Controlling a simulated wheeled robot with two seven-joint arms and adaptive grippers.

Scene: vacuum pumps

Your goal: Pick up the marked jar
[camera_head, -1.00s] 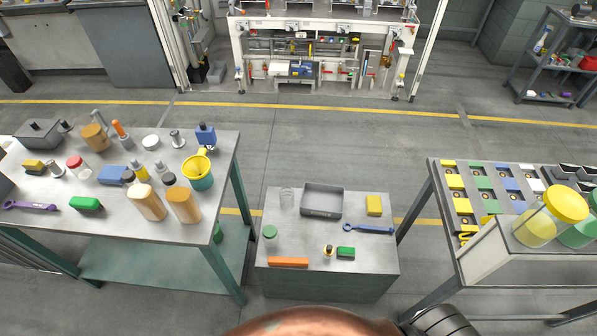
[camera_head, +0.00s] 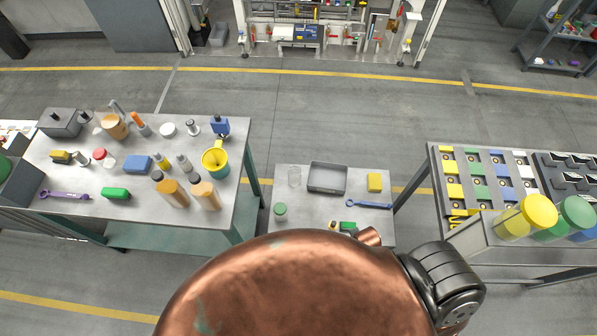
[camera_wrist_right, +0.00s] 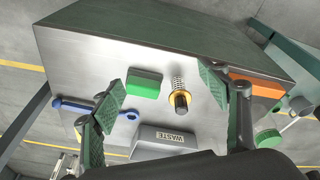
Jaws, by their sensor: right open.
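No mark can be made out on any jar. A clear jar with a red lid (camera_head: 103,157) stands on the left table. A green-lidded jar (camera_head: 280,211) and an open clear jar (camera_head: 294,177) stand on the small middle table; the green lid also shows at the right of the right wrist view (camera_wrist_right: 268,138). Larger jars with yellow (camera_head: 538,210) and green (camera_head: 577,212) lids stand on the right table. My right gripper (camera_wrist_right: 160,82) is open and empty over the middle table; a green block (camera_wrist_right: 145,83) and a spring-topped part (camera_wrist_right: 180,97) show between its fingers. My left gripper is out of view.
The left table (camera_head: 75,175) is crowded with bottles and tools. Open floor separates the tables.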

